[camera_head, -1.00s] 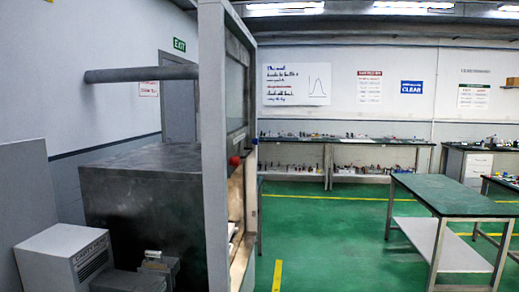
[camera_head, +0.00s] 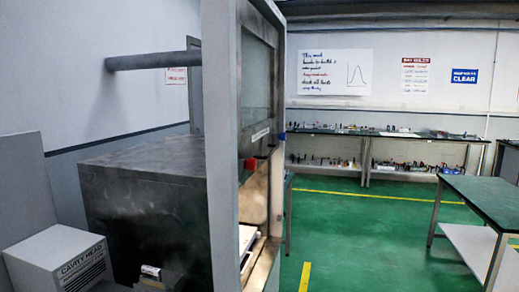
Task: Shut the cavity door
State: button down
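The tall metal machine (camera_head: 222,150) stands in the centre left, seen nearly edge-on. Its front face has a glass window (camera_head: 258,75) at the top, a red button (camera_head: 250,163) and a blue knob (camera_head: 282,136). Below the window is a recess (camera_head: 250,240) with light-coloured items in it. A white box (camera_head: 62,262) lettered "CAVITY HEAD" sits at the lower left, beside a dark metal housing (camera_head: 145,190). I cannot tell which part is the cavity door, or whether it is open. My gripper is not in view.
A green-topped table (camera_head: 490,195) stands at the right. Long benches (camera_head: 400,140) with small items line the back wall. The green floor (camera_head: 360,240) between machine and table is clear, with yellow lines (camera_head: 305,276).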

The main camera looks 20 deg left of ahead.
aim_at(257, 141)
jog(key=u, duration=0.3)
jog(key=i, duration=0.65)
jog(key=u, duration=0.85)
jog(key=i, duration=0.6)
jog(key=u, duration=0.45)
